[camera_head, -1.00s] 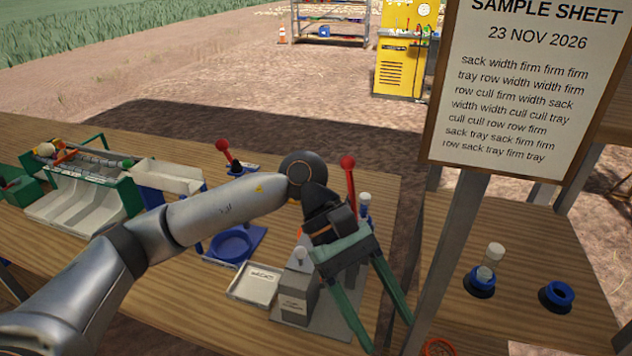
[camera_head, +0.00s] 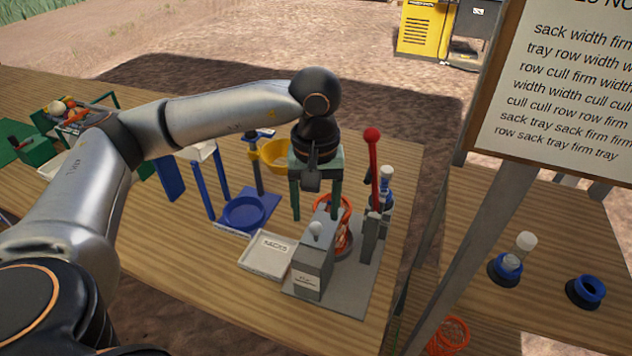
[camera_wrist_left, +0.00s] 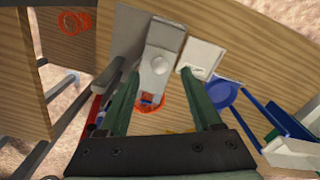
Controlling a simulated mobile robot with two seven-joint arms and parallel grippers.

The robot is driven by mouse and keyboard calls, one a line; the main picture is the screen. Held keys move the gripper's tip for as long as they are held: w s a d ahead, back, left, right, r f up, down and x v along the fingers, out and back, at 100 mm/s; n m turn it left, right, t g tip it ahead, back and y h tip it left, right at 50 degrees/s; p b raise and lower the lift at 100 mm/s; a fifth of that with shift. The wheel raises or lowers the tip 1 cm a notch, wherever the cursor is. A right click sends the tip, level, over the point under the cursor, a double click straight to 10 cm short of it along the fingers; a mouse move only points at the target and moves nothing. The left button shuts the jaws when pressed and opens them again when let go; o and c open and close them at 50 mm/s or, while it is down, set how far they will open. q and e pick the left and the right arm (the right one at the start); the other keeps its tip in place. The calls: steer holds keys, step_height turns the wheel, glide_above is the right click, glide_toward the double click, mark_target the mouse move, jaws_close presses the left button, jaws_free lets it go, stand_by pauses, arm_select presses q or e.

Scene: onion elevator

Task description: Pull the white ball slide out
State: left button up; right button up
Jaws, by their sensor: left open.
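The white ball (camera_head: 315,229) is a small knob on top of an upright grey box (camera_head: 313,268) that stands on a grey base plate. In the left wrist view the ball (camera_wrist_left: 159,65) shows between my finger tips. My left gripper (camera_head: 316,212) points down with its two green fingers spread. It is empty and hangs just behind and above the box. I cannot tell the exact gap to the ball, and I see no contact. My right gripper is not in view.
A red-knobbed lever (camera_head: 373,170) stands close right of the gripper. An orange ring (camera_head: 333,203) is behind the box. A white tray marked SACKS (camera_head: 268,252) lies to its left, a blue dish (camera_head: 244,212) beyond. A sign post (camera_head: 465,225) rises at right.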

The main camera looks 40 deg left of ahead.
mark_target(316, 223)
arm_select(q)
steer(key=shift+f, duration=2.6)
steer(key=shift+c, duration=0.4)
jaws_close()
steer(key=shift+s, duration=0.1)
steer(key=shift+s+d, duration=0.2)
steer(key=shift+s, duration=0.6)
steer(key=shift+s+d, duration=0.25)
steer(key=shift+s, duration=0.55)
steer(key=shift+s+d, duration=0.2)
steer(key=shift+s, duration=0.6)
steer(key=shift+o, duration=0.5)
jaws_free()
